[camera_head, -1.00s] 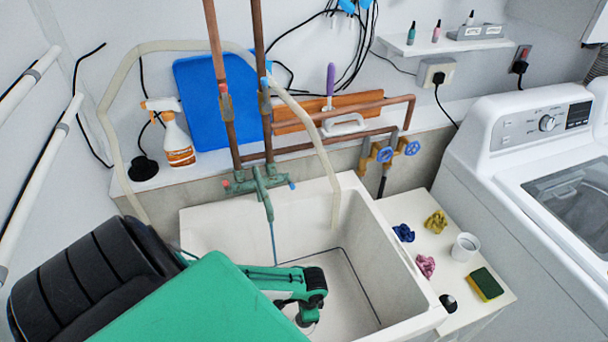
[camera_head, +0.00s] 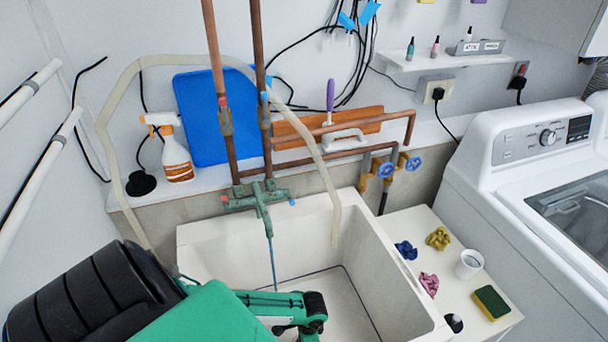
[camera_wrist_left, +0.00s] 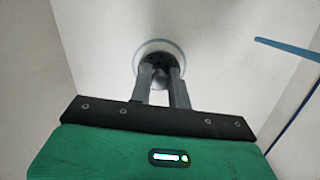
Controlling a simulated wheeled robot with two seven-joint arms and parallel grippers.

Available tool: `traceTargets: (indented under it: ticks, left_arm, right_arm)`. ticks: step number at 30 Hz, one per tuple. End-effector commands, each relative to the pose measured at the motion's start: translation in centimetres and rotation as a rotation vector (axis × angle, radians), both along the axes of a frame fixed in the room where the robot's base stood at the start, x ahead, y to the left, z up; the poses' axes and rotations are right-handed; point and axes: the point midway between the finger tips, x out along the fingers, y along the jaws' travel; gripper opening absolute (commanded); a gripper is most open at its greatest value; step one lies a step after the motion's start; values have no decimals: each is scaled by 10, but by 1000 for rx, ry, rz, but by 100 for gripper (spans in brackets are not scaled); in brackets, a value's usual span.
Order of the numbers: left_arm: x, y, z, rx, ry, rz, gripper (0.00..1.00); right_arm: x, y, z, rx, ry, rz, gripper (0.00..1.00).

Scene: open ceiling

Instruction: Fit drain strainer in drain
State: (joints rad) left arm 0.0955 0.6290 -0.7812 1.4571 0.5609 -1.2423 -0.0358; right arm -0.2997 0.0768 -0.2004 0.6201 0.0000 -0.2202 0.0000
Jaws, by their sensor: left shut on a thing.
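In the left wrist view a round pale drain (camera_wrist_left: 140,52) lies on the sink floor. A dark perforated disc, seemingly the strainer (camera_wrist_left: 158,58), shows inside its ring at my fingertips. My left gripper (camera_wrist_left: 161,76) is shut on the strainer; its two grey fingers reach over the ring's near side. I cannot tell whether the strainer is seated or just above the drain. In the head view my green left arm reaches into the white sink (camera_head: 385,275). Its fingertips, the strainer and the drain are outside that view at the bottom. My right gripper is not in view.
A green tap (camera_head: 258,198) with a thin blue tube (camera_head: 272,262) hangs over the sink. The right ledge holds a sponge (camera_head: 490,302), a white cup (camera_head: 468,264) and crumpled cloths (camera_head: 429,284). A washing machine (camera_head: 500,190) stands right. The sink floor right of my arm is clear.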

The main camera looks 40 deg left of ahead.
Motion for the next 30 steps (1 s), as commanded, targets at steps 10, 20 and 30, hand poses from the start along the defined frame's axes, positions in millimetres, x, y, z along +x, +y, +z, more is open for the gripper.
traceTargets:
  ticks: [10,20,30]
  left_arm:
    - [-2,1,0,0,0,0,0]
    - [-2,1,-1,0,0,0,0]
    - [-2,1,-6,0,0,0,0]
  right_arm:
    - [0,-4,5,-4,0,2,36]
    - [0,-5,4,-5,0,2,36]
    - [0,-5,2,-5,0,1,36]
